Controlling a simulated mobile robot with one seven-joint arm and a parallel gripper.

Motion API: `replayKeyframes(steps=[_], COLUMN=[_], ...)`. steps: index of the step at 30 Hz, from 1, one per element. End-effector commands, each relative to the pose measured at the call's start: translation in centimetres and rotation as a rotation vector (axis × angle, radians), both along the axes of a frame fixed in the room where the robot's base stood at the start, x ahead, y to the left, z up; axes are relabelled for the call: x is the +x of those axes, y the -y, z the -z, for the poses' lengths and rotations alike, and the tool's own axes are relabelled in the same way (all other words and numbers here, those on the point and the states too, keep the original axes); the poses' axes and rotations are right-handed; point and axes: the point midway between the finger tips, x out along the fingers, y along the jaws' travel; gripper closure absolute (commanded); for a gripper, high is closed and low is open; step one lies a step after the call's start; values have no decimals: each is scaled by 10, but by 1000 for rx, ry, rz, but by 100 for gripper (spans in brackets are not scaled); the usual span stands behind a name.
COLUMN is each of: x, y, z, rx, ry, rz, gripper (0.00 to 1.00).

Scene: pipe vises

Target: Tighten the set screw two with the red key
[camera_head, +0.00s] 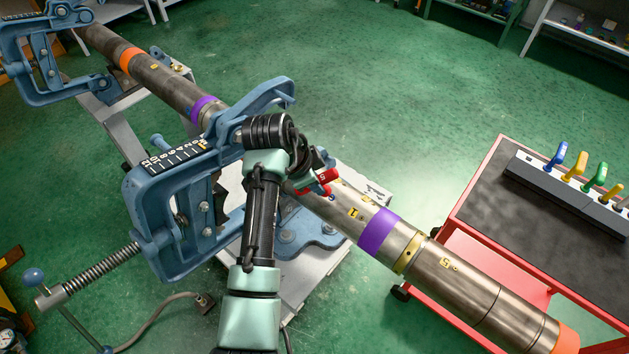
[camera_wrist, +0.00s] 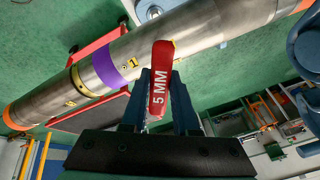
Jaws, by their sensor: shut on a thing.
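A yellow label 1 (camera_head: 353,213) lies on the pipe near the purple band (camera_head: 379,232). I cannot make out set screw two.
A blue vise (camera_head: 165,215) clamps the pipe beside my arm; another blue vise (camera_head: 40,60) stands at the far left. A red cart (camera_head: 470,200) at right carries a key rack (camera_head: 545,180) with blue, yellow and green keys. Green floor lies open behind the pipe.

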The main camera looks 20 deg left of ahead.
Motion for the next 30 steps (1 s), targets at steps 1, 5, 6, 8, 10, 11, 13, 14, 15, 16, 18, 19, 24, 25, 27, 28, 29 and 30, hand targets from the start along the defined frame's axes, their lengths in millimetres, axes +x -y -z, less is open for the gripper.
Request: replayKeyframes(steps=[1,5,6,8,10,11,13,14,15,16,18,19,24,25,27,28,29,30], x=[-1,-1,-1,-1,-2,-3,-4,-4,-5,-5,-6,-6,-5,-5,-5,-5,-5,-5], y=[2,2,2,2,1,1,1,0,0,0,-1,-1,-1,-1,-1,-1,-1,-1], z=[3,3,3,1,-2,-3,-7,-8,-10,-10,-11,-11,-11,-11,-13,-14,-15,-16], rx=[-2,-3,-3,-4,-4,-4,-4,-4,-4,-5,-4,-4,-3,-4,-18,-30,-44,-66], ry=[-7,-7,-7,-7,-6,-6,-6,-6,-5,-4,-4,-3,-1,-2,-7,-11,-17,-26], rz=[2,0,0,-1,0,-2,-2,-2,-3,-3,-3,-3,-4,-7,-35,-60,-93,-145], gripper=[100,100,100,100,100,100,100,100,100,100,100,100,100,100,100,100,100,100])
